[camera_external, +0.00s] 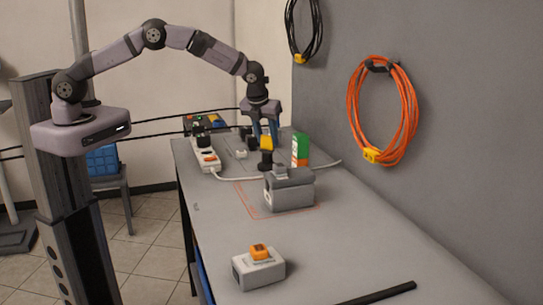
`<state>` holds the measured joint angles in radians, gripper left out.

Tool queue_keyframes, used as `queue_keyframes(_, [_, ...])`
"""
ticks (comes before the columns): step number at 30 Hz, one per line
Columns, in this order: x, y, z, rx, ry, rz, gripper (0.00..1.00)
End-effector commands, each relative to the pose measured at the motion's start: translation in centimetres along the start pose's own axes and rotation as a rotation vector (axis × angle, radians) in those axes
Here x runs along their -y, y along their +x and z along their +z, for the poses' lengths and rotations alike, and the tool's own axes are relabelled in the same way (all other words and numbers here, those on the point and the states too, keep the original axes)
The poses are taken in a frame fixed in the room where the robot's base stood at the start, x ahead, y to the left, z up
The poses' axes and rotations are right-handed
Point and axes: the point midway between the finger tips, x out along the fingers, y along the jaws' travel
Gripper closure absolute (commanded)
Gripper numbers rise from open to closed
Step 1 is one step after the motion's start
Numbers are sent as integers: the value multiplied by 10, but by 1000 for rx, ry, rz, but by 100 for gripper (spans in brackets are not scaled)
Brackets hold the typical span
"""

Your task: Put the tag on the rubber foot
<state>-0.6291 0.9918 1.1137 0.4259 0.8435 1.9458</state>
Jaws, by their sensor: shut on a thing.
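My gripper (266,146) points down over the far part of the workbench. It is shut on a small yellow piece, which looks like the tag (267,153). A black piece, which looks like the rubber foot (265,166), shows directly below the yellow piece. I cannot tell whether the two touch or whether there is a small gap. The lower end of the black piece is partly hidden by the grey block in front.
A grey block (290,193) with a smaller piece on top stands close in front of my gripper. A power strip (206,161) lies left. A white box (258,272) with an orange top (260,252) stands nearer.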

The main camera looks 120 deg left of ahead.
Motion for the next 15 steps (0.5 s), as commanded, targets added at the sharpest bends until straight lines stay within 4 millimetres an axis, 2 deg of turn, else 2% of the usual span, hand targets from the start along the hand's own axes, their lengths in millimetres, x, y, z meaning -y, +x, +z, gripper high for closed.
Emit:
queue_keyframes(10, [0, 3, -1, 0, 0, 0, 86])
queue_keyframes(11, [0, 3, -1, 0, 0, 0, 60])
queue_keyframes(12, [0, 3, -1, 0, -1, 0, 51])
queue_keyframes(13, [0, 3, -1, 0, 0, 0, 46])
queue_keyframes(15, [0, 3, -1, 0, 0, 0, 46])
